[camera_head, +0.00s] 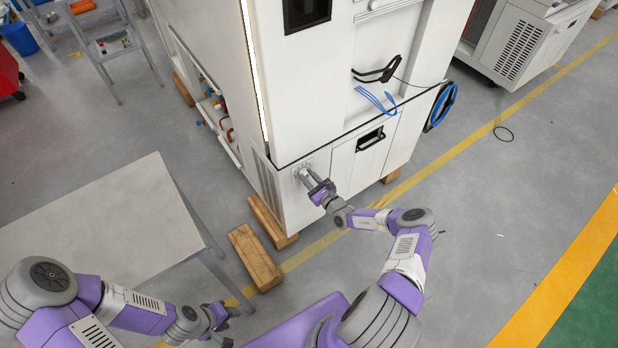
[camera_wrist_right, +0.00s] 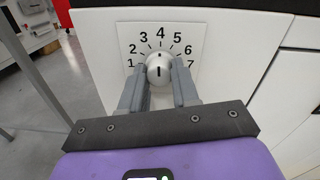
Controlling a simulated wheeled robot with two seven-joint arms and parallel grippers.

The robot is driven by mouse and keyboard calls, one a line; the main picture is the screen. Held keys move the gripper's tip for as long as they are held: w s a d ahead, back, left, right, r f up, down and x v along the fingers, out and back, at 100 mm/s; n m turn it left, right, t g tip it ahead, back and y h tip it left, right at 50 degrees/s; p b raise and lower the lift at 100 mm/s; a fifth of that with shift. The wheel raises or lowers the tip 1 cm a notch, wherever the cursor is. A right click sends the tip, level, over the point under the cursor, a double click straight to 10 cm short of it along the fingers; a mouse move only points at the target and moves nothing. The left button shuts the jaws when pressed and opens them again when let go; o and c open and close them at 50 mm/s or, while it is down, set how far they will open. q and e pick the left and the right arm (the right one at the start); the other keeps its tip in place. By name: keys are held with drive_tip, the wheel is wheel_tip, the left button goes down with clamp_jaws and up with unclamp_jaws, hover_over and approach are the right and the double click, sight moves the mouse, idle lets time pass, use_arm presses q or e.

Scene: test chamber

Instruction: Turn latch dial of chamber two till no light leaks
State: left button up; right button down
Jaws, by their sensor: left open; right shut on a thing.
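The latch dial (camera_wrist_right: 159,66) is a round silvery knob on a white plate (camera_wrist_right: 128,30) numbered 1 to 7. Its dark mark stands upright, in line with the 4. In the head view the dial plate (camera_head: 299,174) is low on the white chamber (camera_head: 305,80). My right gripper (camera_wrist_right: 159,80) is shut on the dial, one finger on each side; it also shows in the head view (camera_head: 312,181). A bright yellowish-white strip (camera_head: 254,70) runs down the chamber's left front edge. My left gripper (camera_head: 226,318) is open and empty, low in the head view, away from the chamber.
A grey table (camera_head: 105,220) stands at the left, near my left arm. Wooden blocks (camera_head: 254,258) lie on the floor by the chamber's base. A black handle (camera_head: 370,138) is on the panel right of the dial. The floor to the right is mostly clear.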

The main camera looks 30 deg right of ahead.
drive_tip(key=shift+m, duration=1.4)
drive_tip(key=c, duration=0.8)
unclamp_jaws()
drive_tip(key=s, duration=0.2)
drive_tip(key=s+p, duration=0.1)
drive_tip(key=s, duration=0.2)
drive_tip(key=s+d+p, duration=0.1)
drive_tip(key=s, duration=0.1)
drive_tip(key=shift+s+f, duration=0.1)
drive_tip(key=shift+s, duration=0.15)
drive_tip(key=shift+a, duration=0.15)
